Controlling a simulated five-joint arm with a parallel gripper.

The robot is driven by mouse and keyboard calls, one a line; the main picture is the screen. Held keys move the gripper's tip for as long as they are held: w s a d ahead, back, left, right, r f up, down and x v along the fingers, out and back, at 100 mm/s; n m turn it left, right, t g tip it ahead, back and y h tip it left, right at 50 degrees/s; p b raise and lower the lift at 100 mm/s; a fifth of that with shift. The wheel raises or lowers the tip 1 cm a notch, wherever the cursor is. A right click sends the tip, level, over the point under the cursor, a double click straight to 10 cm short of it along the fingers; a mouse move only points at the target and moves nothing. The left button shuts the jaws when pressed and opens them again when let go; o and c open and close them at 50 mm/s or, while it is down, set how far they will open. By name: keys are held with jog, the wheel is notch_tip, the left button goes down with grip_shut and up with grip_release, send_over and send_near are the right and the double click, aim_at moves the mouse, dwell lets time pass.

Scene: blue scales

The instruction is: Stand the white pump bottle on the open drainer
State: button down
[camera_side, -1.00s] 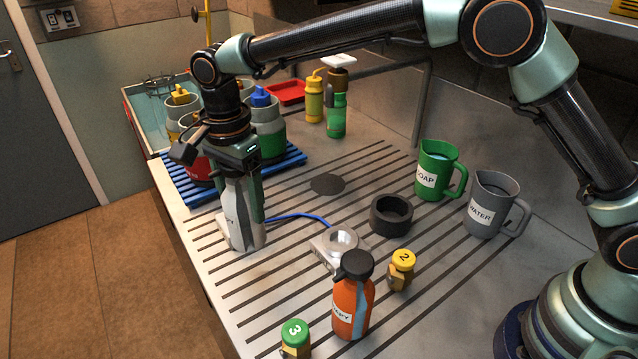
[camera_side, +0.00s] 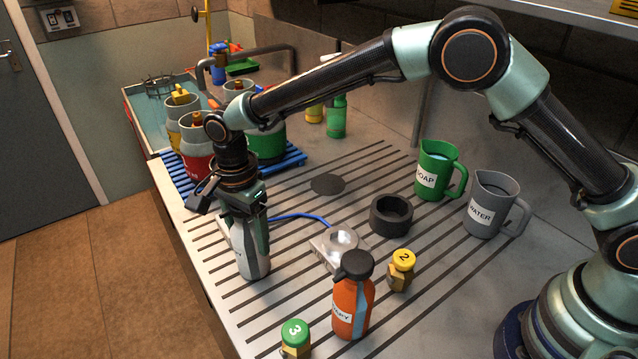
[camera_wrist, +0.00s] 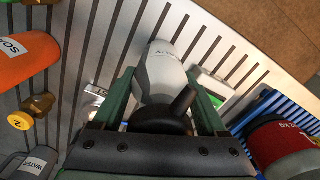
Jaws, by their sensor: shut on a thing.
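The bottle leans slightly in the side view. In the wrist view the bottle (camera_wrist: 162,75) sits between my two green fingers, its black pump top nearest the camera. The open drainer (camera_side: 215,262) is the grooved steel top. The bottle's base is over or on its left front part; I cannot tell whether it touches.
A blue rack (camera_side: 292,159) with several jars stands behind. Bare drainer lies in front.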

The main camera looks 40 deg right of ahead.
grip_release()
jog(key=shift+f, duration=0.1)
notch_tip(320, 180, up, 12)
jog(key=shift+r, duration=0.2)
jog(key=s+d+r+n+t, duration=0.1)
jog(key=s+d+r+n, duration=0.15)
jog(key=d+r, duration=0.4)
jog(key=s+d+r+n+t, duration=0.2)
jog(key=d+r+n, duration=0.15)
jog(key=d, duration=0.65)
jog(key=s+d+f+n+t, duration=0.2)
jog(key=s+d+f+n, duration=0.2)
jog(key=s+d+n, duration=0.3)
jog(key=shift+s+d+n+t, duration=0.3)
jog(key=shift+s+d, duration=1.65)
jog(key=shift+d, duration=0.8)
